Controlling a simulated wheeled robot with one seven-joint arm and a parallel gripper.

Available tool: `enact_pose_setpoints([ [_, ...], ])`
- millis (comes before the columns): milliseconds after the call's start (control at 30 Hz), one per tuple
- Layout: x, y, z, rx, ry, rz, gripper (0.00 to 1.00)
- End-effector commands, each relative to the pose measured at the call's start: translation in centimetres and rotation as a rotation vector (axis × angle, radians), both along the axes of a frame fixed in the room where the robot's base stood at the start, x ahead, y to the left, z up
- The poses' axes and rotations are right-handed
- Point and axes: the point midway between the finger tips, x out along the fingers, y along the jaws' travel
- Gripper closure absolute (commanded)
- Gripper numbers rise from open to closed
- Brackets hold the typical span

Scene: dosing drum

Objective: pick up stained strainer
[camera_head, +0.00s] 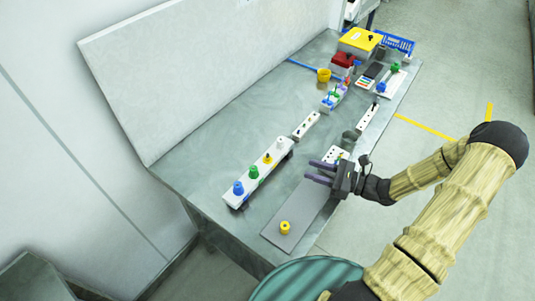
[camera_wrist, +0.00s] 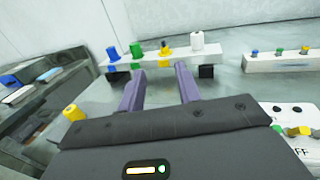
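I cannot make out a strainer for certain. A white rack (camera_head: 246,184) on the table holds a blue piece (camera_head: 238,188), a green piece (camera_head: 253,172), a yellow piece (camera_head: 267,159) and a white piece (camera_head: 280,144). A separate yellow piece (camera_head: 285,227) stands on a grey mat (camera_head: 311,205). No stain can be told at this size. My gripper (camera_head: 310,170) is above the table, right of the rack, with its purple fingers pointing toward it. In the wrist view my gripper (camera_wrist: 158,80) is open and empty, with the rack (camera_wrist: 150,64) beyond its fingertips.
A white panel with buttons (camera_wrist: 293,125) is close beside my gripper. A smaller white rack (camera_head: 306,125) lies behind. Farther back are a yellow box (camera_head: 358,41), a red block (camera_head: 343,61), a yellow cup (camera_head: 323,75) and a blue basket (camera_head: 398,44). A wall borders the table's left side.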

Motion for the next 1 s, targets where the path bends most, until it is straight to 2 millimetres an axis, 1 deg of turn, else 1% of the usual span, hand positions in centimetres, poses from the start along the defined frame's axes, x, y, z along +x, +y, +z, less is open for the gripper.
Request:
enact_pose_setpoints([
  [67, 0.1, 0.2, 0.0, 0.0, 0.0, 0.001, 0.66],
  [167, 0.4, 1.1, 0.1, 0.002, 0.0, 0.004, 0.66],
  [733, 4.2, 10.1, 0.2, 0.0, 0.001, 0.005, 0.66],
  [833, 4.6, 11.0, 0.1, 0.0, 0.0, 0.003, 0.66],
  [1000, 4.8, 11.3, 0.0, 0.0, 0.0, 0.001, 0.66],
])
